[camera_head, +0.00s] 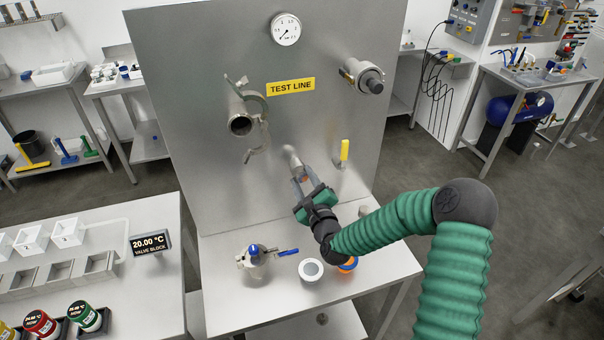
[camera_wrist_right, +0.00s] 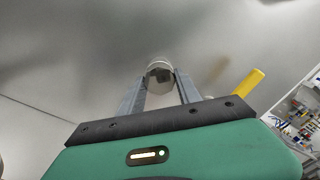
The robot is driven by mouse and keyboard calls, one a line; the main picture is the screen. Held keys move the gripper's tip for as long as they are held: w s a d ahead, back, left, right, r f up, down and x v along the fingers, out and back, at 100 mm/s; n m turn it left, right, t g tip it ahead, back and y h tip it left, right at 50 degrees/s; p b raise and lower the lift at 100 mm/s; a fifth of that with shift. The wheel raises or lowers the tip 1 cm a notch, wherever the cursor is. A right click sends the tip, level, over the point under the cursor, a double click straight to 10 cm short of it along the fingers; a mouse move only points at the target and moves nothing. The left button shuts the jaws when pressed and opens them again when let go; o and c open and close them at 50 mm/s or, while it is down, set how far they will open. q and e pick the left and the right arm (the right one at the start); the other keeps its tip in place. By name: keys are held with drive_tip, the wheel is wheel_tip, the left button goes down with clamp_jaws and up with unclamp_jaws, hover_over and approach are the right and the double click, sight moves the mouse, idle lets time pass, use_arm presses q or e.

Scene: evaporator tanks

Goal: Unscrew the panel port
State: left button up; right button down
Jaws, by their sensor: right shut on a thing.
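The upright steel panel (camera_head: 230,190) carries a short round metal port (camera_head: 292,157) low in its middle. My right gripper (camera_head: 304,178) reaches up to this port from the lower right and is shut on it. In the right wrist view, the two grey fingers (camera_wrist_right: 160,92) lie on either side of the port (camera_wrist_right: 159,68), which shows a round, dark-toned end. The port still sits against the panel. My left gripper is not in view.
A yellow-handled valve (camera_head: 344,151) stands close right of my gripper. An open clamp fitting (camera_head: 241,124) and a capped pipe (camera_head: 367,80) stick out higher up. On the ledge below are a blue-handled valve (camera_head: 256,257), a white-rimmed disc (camera_head: 311,270) and an orange-blue ring (camera_head: 348,265).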

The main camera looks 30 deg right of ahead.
drive_tip(key=shift+a+f, duration=0.15)
drive_tip(key=shift+a, duration=0.15)
